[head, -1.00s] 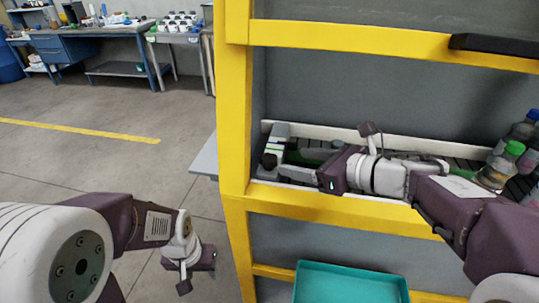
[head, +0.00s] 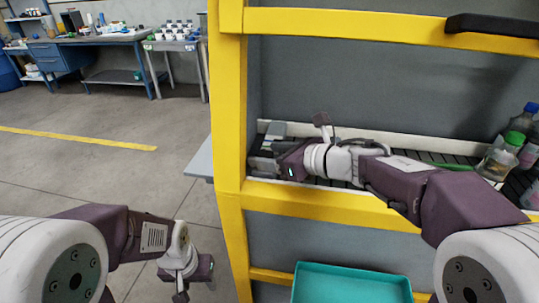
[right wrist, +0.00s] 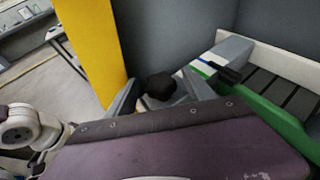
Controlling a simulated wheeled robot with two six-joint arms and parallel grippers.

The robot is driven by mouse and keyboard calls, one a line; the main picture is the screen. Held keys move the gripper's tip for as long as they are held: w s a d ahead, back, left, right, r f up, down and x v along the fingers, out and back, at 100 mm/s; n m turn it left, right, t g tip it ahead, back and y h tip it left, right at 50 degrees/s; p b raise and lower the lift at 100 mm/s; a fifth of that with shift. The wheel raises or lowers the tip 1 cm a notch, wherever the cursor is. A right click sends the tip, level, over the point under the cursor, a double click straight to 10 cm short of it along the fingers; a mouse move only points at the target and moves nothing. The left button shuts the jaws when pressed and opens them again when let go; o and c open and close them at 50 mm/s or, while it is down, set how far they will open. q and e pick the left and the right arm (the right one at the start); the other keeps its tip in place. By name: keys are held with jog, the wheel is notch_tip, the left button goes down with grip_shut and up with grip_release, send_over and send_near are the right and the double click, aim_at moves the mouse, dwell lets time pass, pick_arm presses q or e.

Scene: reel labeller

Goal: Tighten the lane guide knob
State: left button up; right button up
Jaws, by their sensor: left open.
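The lane guide knob (right wrist: 160,88) is black and faceted. In the right wrist view it sits between the two fingers of my right gripper (right wrist: 161,84), which look spread apart, with no clear grip on it. In the head view my right gripper (head: 262,165) reaches inside the yellow frame at the left end of the conveyor, and the knob is hidden there. The green lane guide (right wrist: 280,128) runs along the dark rollers, and part of it shows in the head view (head: 447,166). My left gripper (head: 190,280) hangs open and empty outside the frame.
A yellow frame post (head: 229,150) stands just left of my right gripper, with a yellow rail below it. A grey block with coloured stripes (right wrist: 225,58) is beside the knob. Bottles (head: 503,158) stand at the right. A teal tray (head: 350,285) is below.

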grip_shut()
jog(key=shift+s, duration=0.1)
jog(key=shift+s+a+f+m+t+h+b, duration=0.1)
jog(key=shift+a+m+t+h+b, duration=0.15)
jog(key=shift+m+t+h+b, duration=0.6)
jog(key=m+h, duration=0.1)
jog(key=m+t+h, duration=0.2)
jog(key=m, duration=0.1)
jog(key=shift+s+a+h, duration=0.15)
jog(key=shift+a+h, duration=0.1)
jog(key=shift+h, duration=0.1)
jog(key=m+h, duration=0.2)
jog(key=shift+a+t+h, duration=0.1)
jog(key=shift+t+h, duration=0.25)
jog(key=shift+h, duration=0.05)
jog(key=shift+m+h, duration=1.35)
jog(key=shift+h, duration=0.05)
jog(key=shift+p, duration=0.3)
